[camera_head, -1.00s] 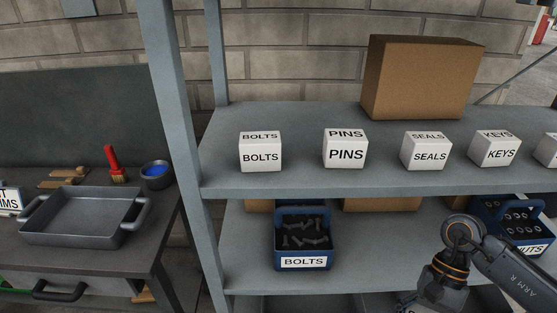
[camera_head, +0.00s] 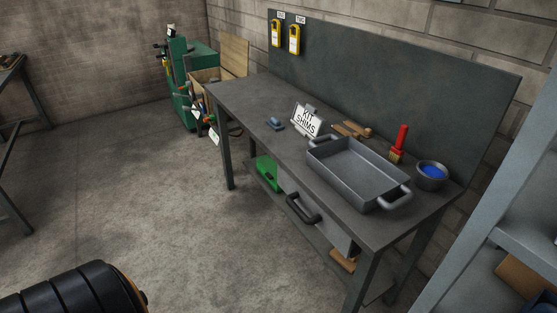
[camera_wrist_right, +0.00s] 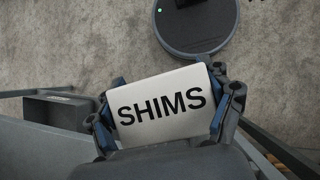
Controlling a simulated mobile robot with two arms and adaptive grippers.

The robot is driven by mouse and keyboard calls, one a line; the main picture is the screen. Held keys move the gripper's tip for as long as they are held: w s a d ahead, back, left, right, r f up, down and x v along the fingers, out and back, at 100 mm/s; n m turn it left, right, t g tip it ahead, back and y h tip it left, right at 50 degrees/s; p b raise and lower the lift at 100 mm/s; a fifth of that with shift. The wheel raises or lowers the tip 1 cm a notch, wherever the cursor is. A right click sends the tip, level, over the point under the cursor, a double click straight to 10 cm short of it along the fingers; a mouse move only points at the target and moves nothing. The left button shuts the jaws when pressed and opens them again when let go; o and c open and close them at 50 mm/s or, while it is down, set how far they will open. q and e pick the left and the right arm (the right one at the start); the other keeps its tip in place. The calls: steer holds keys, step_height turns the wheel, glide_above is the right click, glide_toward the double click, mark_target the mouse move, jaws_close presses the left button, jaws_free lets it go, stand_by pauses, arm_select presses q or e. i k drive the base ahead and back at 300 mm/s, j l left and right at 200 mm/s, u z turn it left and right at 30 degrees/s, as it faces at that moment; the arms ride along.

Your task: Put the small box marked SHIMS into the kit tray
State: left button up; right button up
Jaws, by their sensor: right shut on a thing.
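The white box marked SHIMS (camera_wrist_right: 162,106) is between the fingers of my right gripper (camera_wrist_right: 165,112) in the right wrist view. The gripper is shut on it, one finger at each side, with the label facing the camera. The kit tray (camera_head: 350,183) is a grey, empty, two-handled pan on the dark workbench in the head view. A sign (camera_head: 306,120) reading KIT SHIMS stands behind its left end. Neither gripper shows in the head view; part of my own arm fills the lower left corner.
On the bench (camera_head: 245,98), a red-handled brush (camera_head: 400,140) and a bowl with blue contents (camera_head: 432,175) stand right of the tray. Wooden-handled tools (camera_head: 352,130) lie behind it. A drawer handle (camera_head: 302,209) juts from the front. A shelf post (camera_head: 490,200) is at right. Floor at left is clear.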

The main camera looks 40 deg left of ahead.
mark_target(354, 176)
steer(key=u, duration=0.45)
steer(key=j+u, duration=0.1)
steer(key=u, duration=0.75)
steer(key=i+u, duration=0.1)
steer(key=u, duration=0.75)
steer(key=i+j, duration=0.1)
steer(key=i, duration=0.65)
steer(key=i+j+z, duration=0.15)
steer(key=i, duration=0.6)
steer(key=i+z, duration=0.8)
steer(key=z, duration=0.25)
steer(key=i+j+z, duration=0.1)
steer(key=z, duration=0.35)
steer(key=i, duration=0.05)
